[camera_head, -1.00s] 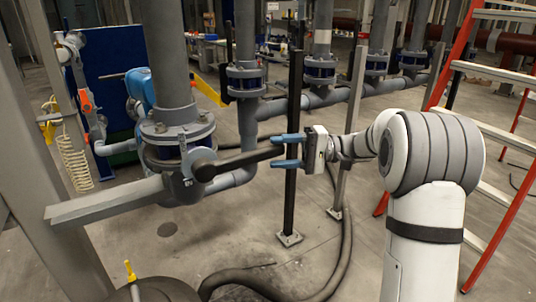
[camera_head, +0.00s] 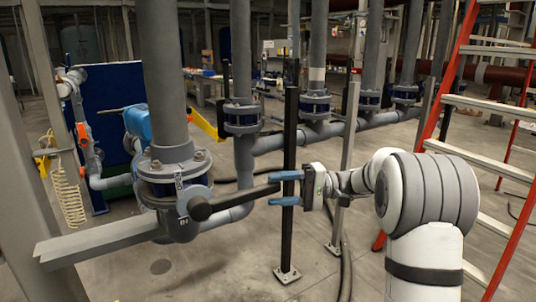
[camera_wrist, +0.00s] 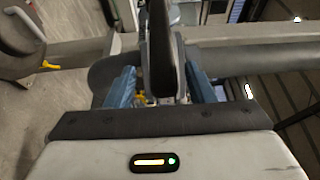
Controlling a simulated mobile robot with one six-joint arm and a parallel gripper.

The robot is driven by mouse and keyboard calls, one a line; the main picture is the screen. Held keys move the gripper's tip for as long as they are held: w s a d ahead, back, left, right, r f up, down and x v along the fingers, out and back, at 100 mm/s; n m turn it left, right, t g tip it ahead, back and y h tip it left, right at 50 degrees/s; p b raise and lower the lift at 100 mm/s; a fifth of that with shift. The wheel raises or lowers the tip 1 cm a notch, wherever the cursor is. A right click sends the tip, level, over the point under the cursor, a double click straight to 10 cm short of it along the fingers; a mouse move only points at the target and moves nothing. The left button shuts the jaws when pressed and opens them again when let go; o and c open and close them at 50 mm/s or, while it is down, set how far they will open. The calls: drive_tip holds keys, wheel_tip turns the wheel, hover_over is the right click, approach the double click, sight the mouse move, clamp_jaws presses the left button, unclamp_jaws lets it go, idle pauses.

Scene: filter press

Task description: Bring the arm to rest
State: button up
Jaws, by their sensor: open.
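My gripper (camera_head: 276,188) is open, its two blue fingers pointing left in the head view. The end of a long dark valve lever (camera_head: 246,196) lies between the fingertips, one finger above it and one below. The lever runs left to a grey valve (camera_head: 178,192) on a thick vertical pipe. In the wrist view the dark lever (camera_wrist: 162,45) shows between the blue fingers of my gripper (camera_wrist: 165,88), with visible gaps at the sides. I cannot tell whether either finger touches the lever.
A black post (camera_head: 288,235) stands right by my gripper, behind it in the picture. A grey post (camera_head: 347,170) is further right. A red ladder (camera_head: 436,110) stands at the right. A flat grey beam (camera_head: 100,243) reaches left from the valve. Open floor (camera_head: 215,270) lies below.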

sight(263, 189)
drive_tip(key=shift+s+a, duration=0.1)
drive_tip(key=shift+a, duration=2.05)
